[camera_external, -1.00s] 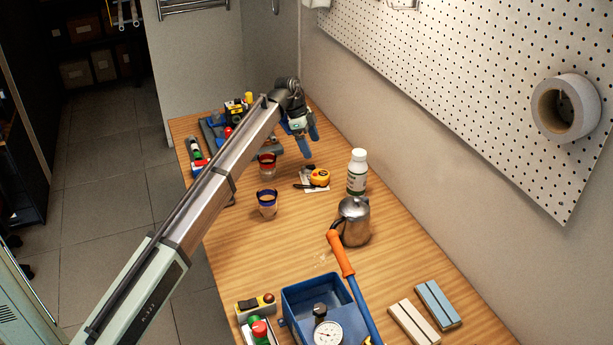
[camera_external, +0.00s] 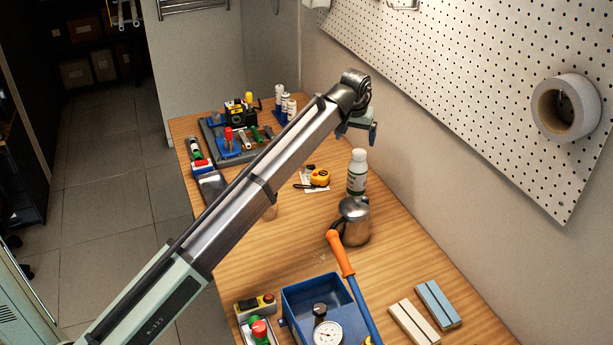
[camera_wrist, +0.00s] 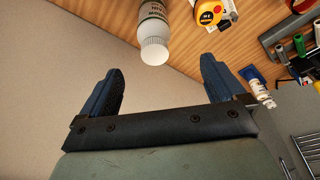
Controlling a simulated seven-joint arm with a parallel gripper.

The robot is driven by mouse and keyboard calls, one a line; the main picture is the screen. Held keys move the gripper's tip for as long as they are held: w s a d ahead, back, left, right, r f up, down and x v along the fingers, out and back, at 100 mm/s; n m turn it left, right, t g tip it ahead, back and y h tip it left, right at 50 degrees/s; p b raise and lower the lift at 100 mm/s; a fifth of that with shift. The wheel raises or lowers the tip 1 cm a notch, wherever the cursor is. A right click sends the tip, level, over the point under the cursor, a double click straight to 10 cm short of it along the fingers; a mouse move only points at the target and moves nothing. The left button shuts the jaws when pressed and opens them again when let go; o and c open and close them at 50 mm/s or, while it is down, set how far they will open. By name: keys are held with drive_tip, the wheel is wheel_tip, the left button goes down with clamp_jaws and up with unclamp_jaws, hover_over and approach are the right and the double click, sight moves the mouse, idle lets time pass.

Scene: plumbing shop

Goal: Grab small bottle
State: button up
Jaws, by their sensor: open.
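A white bottle with a green-marked label (camera_external: 357,174) stands upright on the wooden table near the pegboard wall. In the wrist view the same bottle (camera_wrist: 154,32) shows cap-first at the top middle, between the lines of the two fingers and beyond their tips. My gripper (camera_external: 366,132) is above and behind the bottle, apart from it. The gripper (camera_wrist: 160,66) is open, with nothing between its blue fingers. Several smaller white bottles (camera_external: 291,107) stand at the far end of the table.
A metal pitcher (camera_external: 355,222) stands just in front of the bottle. A yellow tape measure (camera_external: 319,178) lies to its left. A blue bin (camera_external: 315,290) with an orange-handled tool is nearer. The pegboard (camera_external: 480,80) wall borders the table's right side.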

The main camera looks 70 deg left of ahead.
sight(357, 154)
drive_tip(key=shift+n, duration=0.4)
drive_tip(key=x, duration=0.7)
drive_tip(key=shift+w+d+f, duration=0.1)
drive_tip(key=shift+w+f, duration=0.2)
drive_tip(key=shift+f, duration=0.05)
drive_tip(key=shift+w+x, duration=0.2)
drive_tip(key=shift+x, duration=1.15)
drive_tip(key=shift+w+x, duration=0.2)
drive_tip(key=shift+x, duration=1.15)
drive_tip(key=shift+r, duration=0.1)
clamp_jaws()
